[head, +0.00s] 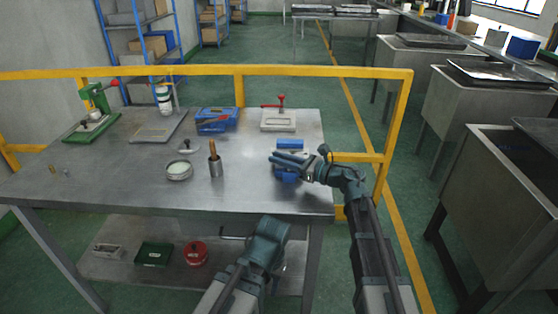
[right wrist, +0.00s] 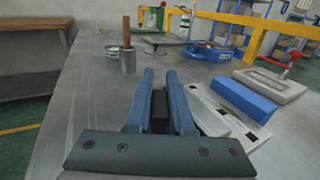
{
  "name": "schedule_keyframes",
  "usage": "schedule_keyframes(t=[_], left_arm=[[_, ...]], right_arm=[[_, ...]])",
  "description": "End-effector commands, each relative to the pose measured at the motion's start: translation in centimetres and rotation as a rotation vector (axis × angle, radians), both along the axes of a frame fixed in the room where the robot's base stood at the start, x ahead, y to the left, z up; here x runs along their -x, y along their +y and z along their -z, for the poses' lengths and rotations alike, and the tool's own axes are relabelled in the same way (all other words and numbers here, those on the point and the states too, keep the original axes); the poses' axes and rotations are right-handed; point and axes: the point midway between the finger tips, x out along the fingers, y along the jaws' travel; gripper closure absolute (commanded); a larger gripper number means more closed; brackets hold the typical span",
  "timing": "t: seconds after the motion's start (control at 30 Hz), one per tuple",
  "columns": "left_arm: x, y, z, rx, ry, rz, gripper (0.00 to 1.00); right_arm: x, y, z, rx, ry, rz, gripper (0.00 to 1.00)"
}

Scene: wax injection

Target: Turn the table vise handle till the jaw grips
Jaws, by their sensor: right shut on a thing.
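The table vise has blue blocks (head: 289,145) and lies near the right end of the metal table; my right gripper partly covers it. In the right wrist view its blue block (right wrist: 242,99) and pale body (right wrist: 218,110) lie just right of the fingers. My right gripper (head: 272,157) reaches over the vise, its fingers pointing left. In the right wrist view the fingers (right wrist: 159,75) are shut on a dark piece (right wrist: 160,112), seemingly the vise handle, mostly hidden between them. My left arm is low in front of the table; its fingers do not show.
A red-handled clamp on a pale plate (head: 278,125) stands behind the vise. A blue box (head: 217,119), a metal cup with a wooden-handled tool (head: 215,165) and a round dish (head: 178,170) stand to the left. A yellow rail (head: 240,88) runs behind the table.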

Motion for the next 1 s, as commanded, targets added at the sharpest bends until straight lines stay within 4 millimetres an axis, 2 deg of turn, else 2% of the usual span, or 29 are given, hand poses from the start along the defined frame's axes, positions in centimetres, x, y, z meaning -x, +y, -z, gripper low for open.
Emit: schedule_keyframes(t=[0.03,0.6,1.0], left_arm=[[0.0,0.0,0.0,0.000,0.000,0.000,0.50],[0.0,0.0,0.0,0.000,0.000,0.000,0.50],[0.0,0.0,0.0,0.000,0.000,0.000,0.50]], right_arm=[[0.5,0.0,0.0,0.000,0.000,0.043,1.00],[-0.9,-1.0,0.0,0.000,0.000,0.569,1.00],[-1.5,-1.7,0.0,0.000,0.000,0.827,1.00]])
